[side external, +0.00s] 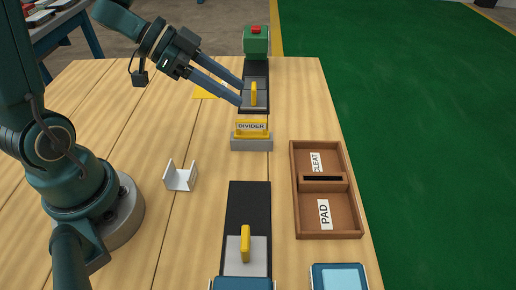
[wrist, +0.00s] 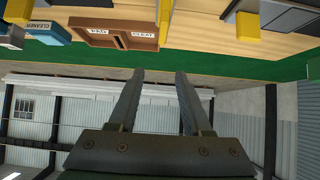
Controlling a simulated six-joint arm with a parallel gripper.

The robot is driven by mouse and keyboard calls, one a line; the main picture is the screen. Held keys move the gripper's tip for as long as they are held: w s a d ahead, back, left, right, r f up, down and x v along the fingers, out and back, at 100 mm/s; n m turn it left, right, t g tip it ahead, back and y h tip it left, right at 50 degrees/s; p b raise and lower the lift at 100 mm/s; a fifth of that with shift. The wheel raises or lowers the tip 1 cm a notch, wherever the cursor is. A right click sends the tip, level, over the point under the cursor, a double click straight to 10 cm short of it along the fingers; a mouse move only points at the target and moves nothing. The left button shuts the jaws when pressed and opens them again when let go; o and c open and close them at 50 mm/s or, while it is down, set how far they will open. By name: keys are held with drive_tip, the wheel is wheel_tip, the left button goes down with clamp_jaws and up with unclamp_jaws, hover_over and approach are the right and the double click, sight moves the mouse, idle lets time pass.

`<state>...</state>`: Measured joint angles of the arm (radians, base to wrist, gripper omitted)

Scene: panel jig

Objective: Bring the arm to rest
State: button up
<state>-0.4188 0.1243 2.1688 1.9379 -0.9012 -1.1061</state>
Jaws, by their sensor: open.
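My gripper (side external: 240,93) is open in the side view, its two long blue-grey fingers reaching right and down toward the far panel with a yellow handle (side external: 254,92). Nothing shows between the fingers. They appear raised and close to the handle in the picture; their exact gap from it cannot be told. In the wrist view, my gripper (wrist: 160,73) is also open and empty, its fingers apart against the green floor and the far wall. The table (wrist: 235,45) shows upside down along the top of that view.
A brown tray (side external: 296,215) with PAD and CLEAT labels stands at the right. A yellow DIVIDER block (side external: 252,128) sits in a grey holder. A white bracket (side external: 181,179), near yellow handle (side external: 245,244) and green box with red button (side external: 256,42) also stand here.

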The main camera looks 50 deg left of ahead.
wheel_tip(320, 180, up, 14)
drive_tip(key=w+a+n+t+y, duration=0.1)
drive_tip(key=w+n+t+y, duration=0.2)
drive_tip(key=n+t+y, duration=0.35)
drive_tip(key=s+d+f+n+g, duration=0.2)
drive_tip(key=s+f+g, duration=0.6)
drive_tip(key=s+f, duration=0.3)
drive_tip(key=s+y, duration=0.1)
drive_tip(key=s, duration=0.3)
drive_tip(key=shift+s, duration=0.3)
drive_tip(key=shift+d+n, duration=0.1)
drive_tip(key=shift+n, duration=0.15)
